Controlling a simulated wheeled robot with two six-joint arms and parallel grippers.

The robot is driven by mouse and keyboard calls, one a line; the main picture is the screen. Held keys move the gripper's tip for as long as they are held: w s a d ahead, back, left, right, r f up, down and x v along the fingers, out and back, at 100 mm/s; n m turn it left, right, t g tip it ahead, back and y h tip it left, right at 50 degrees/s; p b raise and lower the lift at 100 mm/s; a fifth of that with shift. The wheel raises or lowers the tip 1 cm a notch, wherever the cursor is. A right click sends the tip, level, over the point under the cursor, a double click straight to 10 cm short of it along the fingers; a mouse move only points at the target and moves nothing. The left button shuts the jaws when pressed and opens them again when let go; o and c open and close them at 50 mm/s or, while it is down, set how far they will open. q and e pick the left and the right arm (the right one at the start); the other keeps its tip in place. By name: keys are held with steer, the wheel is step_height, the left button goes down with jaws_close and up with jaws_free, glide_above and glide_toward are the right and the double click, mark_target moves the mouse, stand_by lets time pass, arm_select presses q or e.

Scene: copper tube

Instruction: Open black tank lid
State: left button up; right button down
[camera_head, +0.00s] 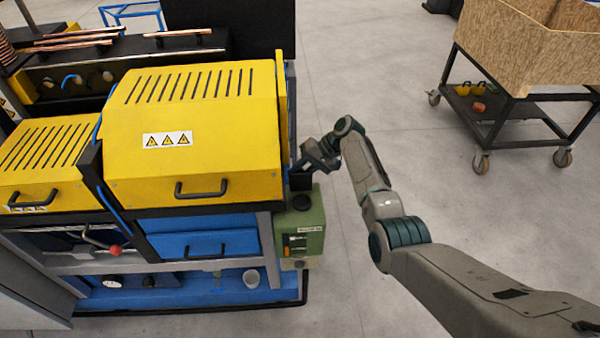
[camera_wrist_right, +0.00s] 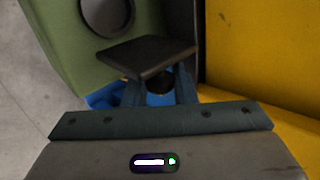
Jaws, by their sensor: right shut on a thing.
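The green tank (camera_head: 303,232) stands at the right end of the yellow and blue machine. It also fills the upper left of the right wrist view (camera_wrist_right: 65,45), with a dark round cap (camera_wrist_right: 107,14) on it. The black lid (camera_wrist_right: 147,57) shows as a dark flat plate in the wrist view, right at my fingertips. My right gripper (camera_wrist_right: 160,92) is shut on it; the exact contact is partly hidden. In the head view my right gripper (camera_head: 303,166) is above the back of the tank, close beside the machine's yellow side. My left gripper is out of view.
The yellow hood (camera_head: 195,120) with a black handle is immediately left of my right gripper. A wheeled cart with a wooden box (camera_head: 530,45) stands far right. Open grey floor (camera_head: 400,80) lies between cart and machine.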

stand_by(0.5)
steer(key=c, duration=1.5)
jaws_free()
steer(key=shift+w, duration=0.1)
steer(key=shift+c, duration=0.2)
steer(key=b+v, duration=0.2)
steer(key=v, duration=0.8)
steer(key=shift+d+r+b, duration=0.25)
steer(key=shift+d+b, duration=0.05)
steer(key=shift+b, duration=0.1)
steer(key=shift+f, duration=0.1)
